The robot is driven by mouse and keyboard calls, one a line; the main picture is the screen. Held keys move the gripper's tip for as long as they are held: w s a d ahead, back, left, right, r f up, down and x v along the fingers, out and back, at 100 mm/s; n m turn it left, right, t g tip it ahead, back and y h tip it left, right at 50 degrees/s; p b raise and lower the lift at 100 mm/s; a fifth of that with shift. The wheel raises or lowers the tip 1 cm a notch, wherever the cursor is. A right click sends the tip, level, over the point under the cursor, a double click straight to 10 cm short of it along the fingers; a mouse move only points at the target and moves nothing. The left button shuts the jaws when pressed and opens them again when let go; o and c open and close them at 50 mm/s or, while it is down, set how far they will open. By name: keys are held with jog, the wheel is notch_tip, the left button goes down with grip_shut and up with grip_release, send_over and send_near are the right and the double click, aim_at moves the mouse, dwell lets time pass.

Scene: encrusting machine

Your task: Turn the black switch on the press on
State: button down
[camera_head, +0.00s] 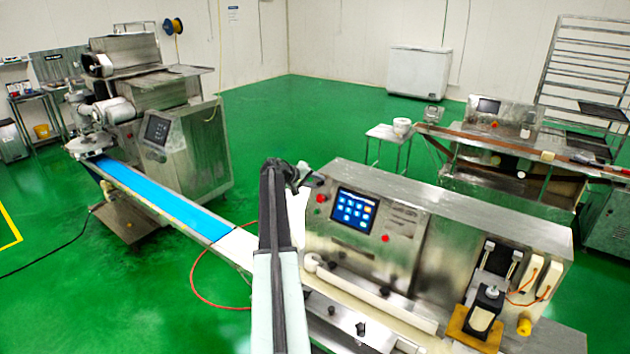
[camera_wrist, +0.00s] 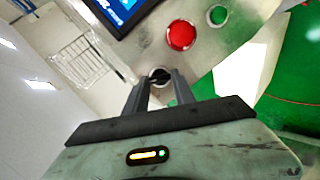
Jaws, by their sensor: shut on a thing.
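The press (camera_head: 445,215) is the steel machine in the front right of the head view, with a lit blue touchscreen (camera_head: 354,210) on its face. In the wrist view the black switch (camera_wrist: 160,76) sits in a pale round ring on the steel panel. My gripper (camera_wrist: 159,79) has its two fingertips at the switch, one on each side, and is shut on it. In the head view my gripper (camera_head: 290,178) is at the left end of the press and hides the switch. The switch's exact angle is hard to tell.
A red button (camera_wrist: 181,35) and a green button (camera_wrist: 217,14) are close to the switch. A blue conveyor belt (camera_head: 160,195) leads to the press from another machine (camera_head: 160,110) at the left. Green floor (camera_head: 290,115) lies open behind.

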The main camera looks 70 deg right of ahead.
jog(key=shift+m+t+p, duration=0.3)
jog(key=shift+m+p, duration=0.2)
jog(key=shift+m, duration=1)
jog(key=c, duration=1)
grip_release()
jog(key=shift+c, duration=0.2)
jog(key=shift+r, duration=0.1)
jog(key=p+v, duration=0.4)
jog(key=v, duration=0.3)
jog(key=shift+a+r+p, duration=0.25)
jog(key=shift+p, duration=0.05)
